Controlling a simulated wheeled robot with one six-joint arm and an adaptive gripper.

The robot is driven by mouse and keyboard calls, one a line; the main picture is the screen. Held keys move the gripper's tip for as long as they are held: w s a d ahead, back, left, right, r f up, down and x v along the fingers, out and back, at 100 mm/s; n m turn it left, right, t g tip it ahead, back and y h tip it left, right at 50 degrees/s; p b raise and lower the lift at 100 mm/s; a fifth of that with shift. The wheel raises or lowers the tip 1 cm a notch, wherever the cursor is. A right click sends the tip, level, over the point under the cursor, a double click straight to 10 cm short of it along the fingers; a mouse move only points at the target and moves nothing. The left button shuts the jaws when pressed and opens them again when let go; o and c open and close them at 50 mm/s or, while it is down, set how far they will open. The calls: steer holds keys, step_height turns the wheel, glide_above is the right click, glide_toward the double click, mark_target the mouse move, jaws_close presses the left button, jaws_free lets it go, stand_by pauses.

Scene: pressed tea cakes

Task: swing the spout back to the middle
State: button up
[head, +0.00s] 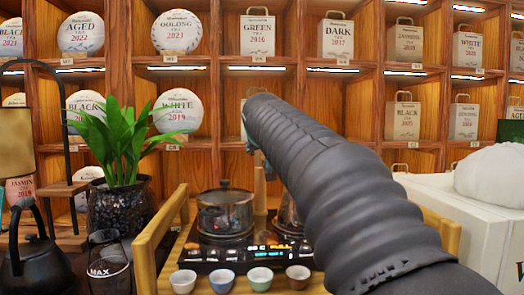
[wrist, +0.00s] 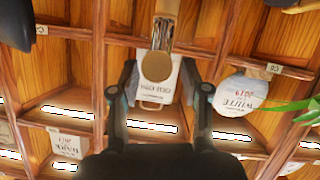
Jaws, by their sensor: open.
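The tea stove (head: 240,257) stands on a wooden tray, its front panel lit. A tan upright post (head: 260,190), which may belong to the spout, rises between a lidded pot (head: 225,211) and a second vessel (head: 289,217). My arm partly hides the second vessel, and the spout itself is not clear in the head view. In the wrist view, my gripper (wrist: 160,77) has its fingers wide apart with nothing held. A tan rounded end (wrist: 157,66) on a pale stem shows between the fingertips, apart from both. I cannot tell if it is the spout.
A plant (head: 122,150), black kettle (head: 38,255) and glass (head: 108,265) stand left. A white box (head: 480,225) stands right. Shelves of tea fill the back.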

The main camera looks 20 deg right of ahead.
steer(key=v, duration=0.9)
steer(key=shift+s, duration=0.15)
steer(key=s+a+f+g+y, duration=0.1)
steer(key=s+a+f+g, duration=0.1)
steer(key=s+f, duration=0.7)
steer(key=s+a+f+g+y, duration=0.2)
steer(key=s+f, duration=0.8)
steer(key=f, duration=0.7)
steer(key=s+a+f+n+g+y, duration=0.1)
steer(key=s+a+f+g, duration=0.1)
steer(key=s+f, duration=0.7)
step_height(320, 180, down, 5)
steer(key=shift+s+a+r+g, duration=0.25)
steer(key=shift+s+a+g, duration=0.1)
steer(key=shift+g, duration=0.25)
